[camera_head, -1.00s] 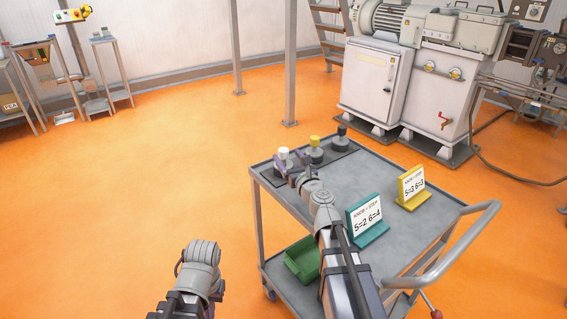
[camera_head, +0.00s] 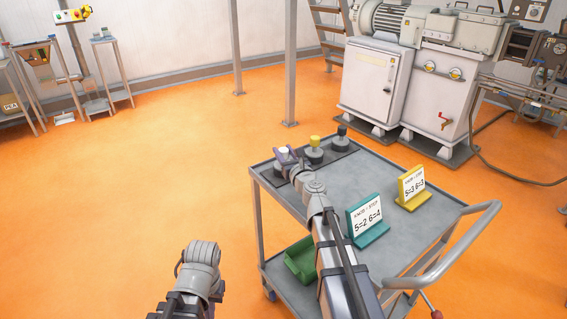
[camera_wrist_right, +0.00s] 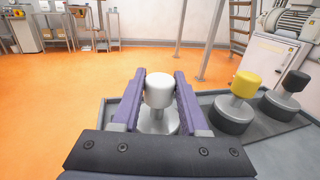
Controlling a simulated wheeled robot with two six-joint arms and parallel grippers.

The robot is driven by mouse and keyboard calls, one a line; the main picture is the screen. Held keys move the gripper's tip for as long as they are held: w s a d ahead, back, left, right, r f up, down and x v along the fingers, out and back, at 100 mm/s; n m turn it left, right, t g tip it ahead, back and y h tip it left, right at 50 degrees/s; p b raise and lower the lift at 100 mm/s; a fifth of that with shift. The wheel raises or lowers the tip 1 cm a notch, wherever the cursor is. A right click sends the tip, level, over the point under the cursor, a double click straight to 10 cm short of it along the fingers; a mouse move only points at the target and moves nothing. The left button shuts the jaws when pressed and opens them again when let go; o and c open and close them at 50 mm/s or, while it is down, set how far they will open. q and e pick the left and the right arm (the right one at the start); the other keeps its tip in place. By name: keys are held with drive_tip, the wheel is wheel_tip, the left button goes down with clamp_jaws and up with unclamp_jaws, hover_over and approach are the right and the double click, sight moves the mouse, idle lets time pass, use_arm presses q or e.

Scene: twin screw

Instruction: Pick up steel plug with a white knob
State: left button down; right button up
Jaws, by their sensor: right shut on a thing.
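The steel plug with a white knob (camera_wrist_right: 159,90) stands upright between the purple fingers of my right gripper (camera_wrist_right: 160,100) in the wrist view. The gripper is shut on it, and the plug's round steel base shows below the knob. In the head view the white knob (camera_head: 283,150) peeks out at the cart's far left corner, with my right gripper (camera_head: 285,157) around it and hiding most of the plug. My left arm (camera_head: 200,262) shows at the bottom left of the head view, but its gripper's fingers are not in view.
Beside it on the dark tray (camera_wrist_right: 285,132) stand a yellow-knobbed plug (camera_wrist_right: 243,92) and a black-knobbed plug (camera_wrist_right: 290,85). A teal sign (camera_head: 368,217) and a yellow sign (camera_head: 413,190) stand on the grey cart (camera_head: 345,180). A green bin (camera_head: 300,262) sits on the lower shelf.

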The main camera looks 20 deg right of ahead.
clamp_jaws()
idle(0.3)
wheel_tip(320, 180, up, 21)
drive_tip(key=p, duration=2.1)
